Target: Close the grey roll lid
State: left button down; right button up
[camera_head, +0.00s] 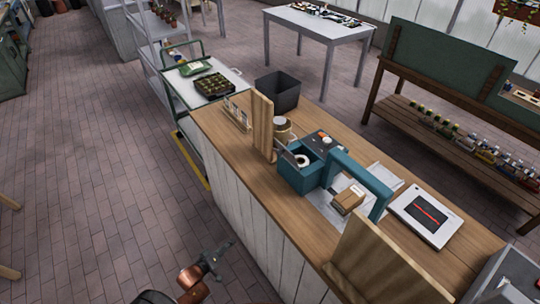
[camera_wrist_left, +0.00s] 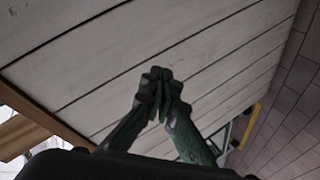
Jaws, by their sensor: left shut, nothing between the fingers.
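A teal machine (camera_head: 300,178) stands on the wooden counter (camera_head: 228,130), with a white roll (camera_head: 302,160) visible in its open-topped front part. A dark grey panel with a small red spot (camera_head: 321,141) lies just behind the roll. I cannot tell which part is the grey roll lid. My left gripper (camera_head: 226,248) is low in front of the counter, over the floor side and well apart from the machine. In the left wrist view my left gripper (camera_wrist_left: 161,76) has its fingertips together, empty, before the counter's white plank side (camera_wrist_left: 150,45). My right gripper is not seen.
Upright wooden boards (camera_head: 263,127) and (camera_head: 372,262) stand on the counter on either side of the machine. A teal arch (camera_head: 362,174), a brown box (camera_head: 348,198) and a white tablet-like device (camera_head: 426,214) are to its right. Brick floor (camera_head: 90,170) is clear at left.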

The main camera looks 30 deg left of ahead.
pick_arm(q)
jog(key=w+d+r+n+t+h+p, duration=0.2)
jog(key=r, duration=1.1)
jog(key=w+d+r+n+t+h+p, duration=0.1)
jog(key=w+d+r+t+h, duration=0.1)
jog(key=r, duration=1.2)
jog(key=w+d+r+n+t+h+p, duration=0.2)
jog(key=w+r+t+h, duration=0.1)
jog(key=r, duration=1)
jog(key=p+x, duration=0.2)
jog(key=x, duration=1.1)
jog(key=shift+w+d+f, duration=0.15)
jog(key=shift+w+d, duration=0.05)
jog(key=shift+d, duration=0.05)
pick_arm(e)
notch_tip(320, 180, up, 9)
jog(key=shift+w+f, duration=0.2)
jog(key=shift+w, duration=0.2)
